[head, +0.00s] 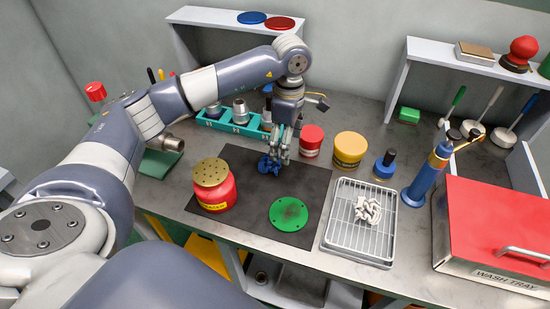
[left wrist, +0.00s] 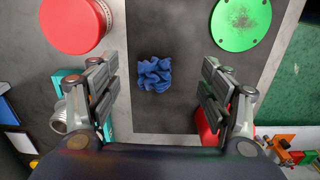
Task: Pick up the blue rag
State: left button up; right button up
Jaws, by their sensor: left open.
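The blue rag (head: 267,165) is a small crumpled cloth on the black mat (head: 262,228), near the mat's far side. In the left wrist view the rag (left wrist: 154,74) lies between the two spread fingers, a little ahead of their tips. My left gripper (head: 281,155) points down at the rag from above in the head view. Its fingers are open and empty; the left wrist view shows both fingers (left wrist: 165,88) well apart. I cannot tell the exact height of the fingertips over the rag. My right gripper is in neither view.
A red can with a perforated lid (head: 215,190) and a green disc (head: 289,214) flank the rag's near side. Behind are a teal socket tray (head: 215,122), a red jar (head: 311,142) and a yellow jar (head: 349,150). A wire rack tray (head: 340,240) with a white rag stands right.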

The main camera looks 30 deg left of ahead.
pick_arm(q)
jog(key=a+y, duration=0.1)
jog(key=a, duration=0.3)
jog(key=p, duration=0.1)
send_over(270, 163)
jog(key=f, duration=0.2)
jog(key=w+f, duration=0.1)
jog(key=shift+d+f, duration=0.1)
jog(key=shift+f, duration=0.3)
jog(key=shift+s+f+p, duration=0.1)
jog(key=shift+f+p, duration=0.4)
jog(key=shift+f, duration=0.1)
jog(key=f, duration=0.1)
jog(key=f+p, duration=0.1)
jog(key=f, duration=0.1)
jog(key=shift+s+a+f, duration=0.1)
jog(key=shift+a+f, duration=0.1)
jog(key=shift+f, duration=0.5)
jog(key=c, duration=0.7)
